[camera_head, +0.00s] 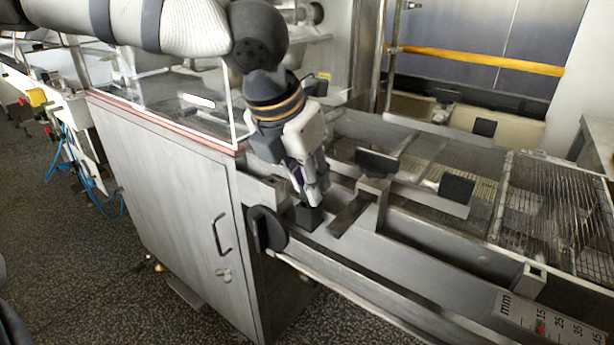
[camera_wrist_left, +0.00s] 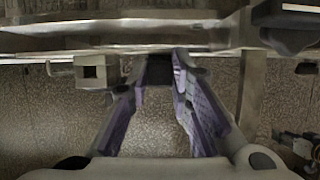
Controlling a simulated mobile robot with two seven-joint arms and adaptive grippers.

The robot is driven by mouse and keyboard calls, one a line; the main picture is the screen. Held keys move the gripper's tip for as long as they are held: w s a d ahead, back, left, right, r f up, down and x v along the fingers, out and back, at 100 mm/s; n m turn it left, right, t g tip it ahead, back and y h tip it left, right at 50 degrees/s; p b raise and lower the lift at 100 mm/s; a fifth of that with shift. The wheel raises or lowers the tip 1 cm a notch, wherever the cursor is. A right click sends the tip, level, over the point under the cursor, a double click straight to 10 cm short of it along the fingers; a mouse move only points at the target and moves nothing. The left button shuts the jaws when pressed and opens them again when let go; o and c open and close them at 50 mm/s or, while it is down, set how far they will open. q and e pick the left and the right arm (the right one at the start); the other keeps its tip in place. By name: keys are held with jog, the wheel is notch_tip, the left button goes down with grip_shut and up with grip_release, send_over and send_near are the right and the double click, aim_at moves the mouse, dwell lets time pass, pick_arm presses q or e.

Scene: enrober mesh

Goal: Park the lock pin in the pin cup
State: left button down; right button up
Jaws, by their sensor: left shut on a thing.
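My left gripper (camera_head: 312,198) points down over the near rail of the conveyor frame. It is shut, with its fingertips at a small dark block (camera_head: 308,217). In the left wrist view a dark piece (camera_wrist_left: 160,70) shows between the ends of the purple-lined fingers (camera_wrist_left: 158,88). I take the held thing to be the lock pin, but its shaft is hidden. I cannot tell whether the dark block is part of the pin or the pin cup below it. My right gripper is not in view.
A black round knob (camera_head: 268,229) stands close to the left of the gripper. A metal bracket (camera_head: 370,200) and black pads (camera_head: 456,188) lie to the right. The wire mesh (camera_head: 555,205) is farther right. A steel cabinet (camera_head: 180,205) with a clear guard stands left.

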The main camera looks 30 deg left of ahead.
pick_arm(q)
jog(key=shift+f, duration=0.25)
jog(key=c, duration=1.4)
grip_release()
jog(key=shift+o, duration=0.2)
jog(key=v, duration=1.2)
